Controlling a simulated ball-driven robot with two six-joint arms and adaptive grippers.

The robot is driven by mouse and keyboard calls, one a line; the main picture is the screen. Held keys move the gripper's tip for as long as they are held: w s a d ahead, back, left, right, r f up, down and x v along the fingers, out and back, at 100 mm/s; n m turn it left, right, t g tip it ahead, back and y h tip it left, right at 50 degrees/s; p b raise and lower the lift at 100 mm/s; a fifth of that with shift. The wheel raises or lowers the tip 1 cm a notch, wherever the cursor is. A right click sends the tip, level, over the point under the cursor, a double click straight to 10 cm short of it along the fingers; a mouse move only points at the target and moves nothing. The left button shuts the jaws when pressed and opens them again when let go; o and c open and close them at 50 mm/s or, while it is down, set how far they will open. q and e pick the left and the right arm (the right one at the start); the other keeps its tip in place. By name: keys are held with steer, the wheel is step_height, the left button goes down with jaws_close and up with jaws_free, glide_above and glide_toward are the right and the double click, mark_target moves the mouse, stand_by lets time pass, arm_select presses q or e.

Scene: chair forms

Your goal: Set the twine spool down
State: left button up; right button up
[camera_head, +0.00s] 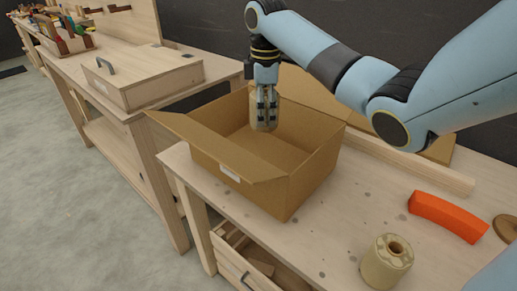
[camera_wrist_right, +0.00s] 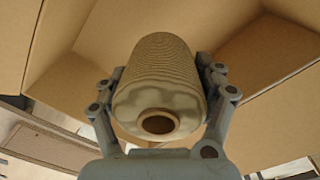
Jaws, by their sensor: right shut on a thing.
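My right gripper (camera_head: 264,108) is shut on a tan twine spool (camera_head: 262,122) and holds it over the open cardboard box (camera_head: 235,189). In the right wrist view the spool (camera_wrist_right: 158,75) sits between the two fingers of the gripper (camera_wrist_right: 158,95), its end with the round hole facing the camera. Box walls and floor show behind it. I cannot tell how high the spool is above the box floor. A second, similar spool (camera_head: 386,262) stands upright on the workbench (camera_head: 335,225) at the front right. My left gripper is not in view.
The box flaps are spread open, one towards the left. An orange curved piece (camera_head: 447,216) and a brown disc (camera_head: 507,229) lie on the right of the bench. A wooden case (camera_head: 145,76) rests on another bench at left. Bare bench lies right of the box.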

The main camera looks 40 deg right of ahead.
steer(key=f, duration=0.2)
steer(key=f+b, duration=0.1)
steer(key=f, duration=0.5)
steer(key=shift+w+b, duration=0.25)
steer(key=shift+b, duration=0.1)
step_height(320, 180, down, 4)
steer(key=shift+f, duration=0.1)
steer(key=o, duration=1.3)
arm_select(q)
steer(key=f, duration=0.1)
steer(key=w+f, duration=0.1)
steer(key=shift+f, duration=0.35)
arm_select(e)
steer(key=shift+o, duration=0.3)
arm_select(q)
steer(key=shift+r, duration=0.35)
arm_select(e)
step_height(320, 180, up, 12)
